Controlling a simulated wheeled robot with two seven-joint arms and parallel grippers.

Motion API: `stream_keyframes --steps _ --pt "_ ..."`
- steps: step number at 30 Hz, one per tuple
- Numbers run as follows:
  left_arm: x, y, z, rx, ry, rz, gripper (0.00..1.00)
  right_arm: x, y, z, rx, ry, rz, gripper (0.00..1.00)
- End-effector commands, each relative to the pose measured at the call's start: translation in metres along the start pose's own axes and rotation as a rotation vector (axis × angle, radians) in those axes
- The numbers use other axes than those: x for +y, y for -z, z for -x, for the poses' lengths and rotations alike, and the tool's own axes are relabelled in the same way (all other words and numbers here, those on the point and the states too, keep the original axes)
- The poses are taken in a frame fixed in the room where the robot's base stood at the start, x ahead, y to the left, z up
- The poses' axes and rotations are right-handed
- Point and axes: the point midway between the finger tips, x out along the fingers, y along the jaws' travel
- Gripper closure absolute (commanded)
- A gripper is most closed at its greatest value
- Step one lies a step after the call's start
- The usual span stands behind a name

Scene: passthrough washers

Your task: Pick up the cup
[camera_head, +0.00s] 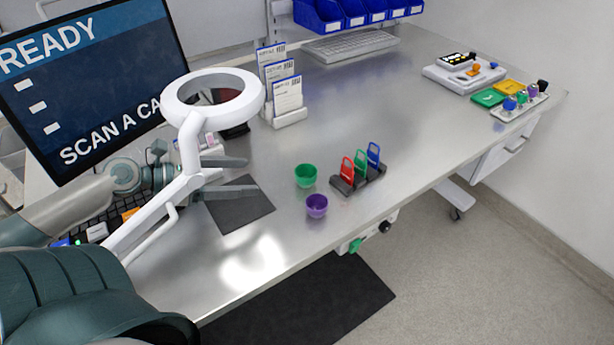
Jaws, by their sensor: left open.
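Two small cups stand upright on the metal bench: a green cup (306,176) and, just in front of it, a purple cup (316,206). My left gripper (250,176) reaches in from the left behind the white ring-lamp stand. Its two grey fingers are apart, with nothing seen between them. The fingers point right toward the cups and stop short of the green cup, to its left. My right gripper is not in view.
A white ring magnifier (253,92) on its arm partly hides my left wrist. A black rack with coloured tags (358,172) stands right of the cups. A dark mat (240,213) lies under the fingers. The screen (95,75) stands left. Bench between the cups and card holder (289,117) is clear.

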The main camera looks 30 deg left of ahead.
Motion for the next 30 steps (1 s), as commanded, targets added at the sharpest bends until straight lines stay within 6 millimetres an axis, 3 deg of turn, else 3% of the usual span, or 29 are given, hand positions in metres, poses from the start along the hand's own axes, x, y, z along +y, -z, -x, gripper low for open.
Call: stream_keyframes --steps 5,18,30 --pt "0.0 -0.001 -0.008 0.0 0.001 -0.002 0.33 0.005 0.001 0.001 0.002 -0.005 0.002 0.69" --pt "0.001 -0.002 -0.054 -0.001 0.001 -0.003 0.33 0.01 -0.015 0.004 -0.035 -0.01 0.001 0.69" --pt "0.001 -0.003 -0.088 -0.003 -0.001 -0.001 0.33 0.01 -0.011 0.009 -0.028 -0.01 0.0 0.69"
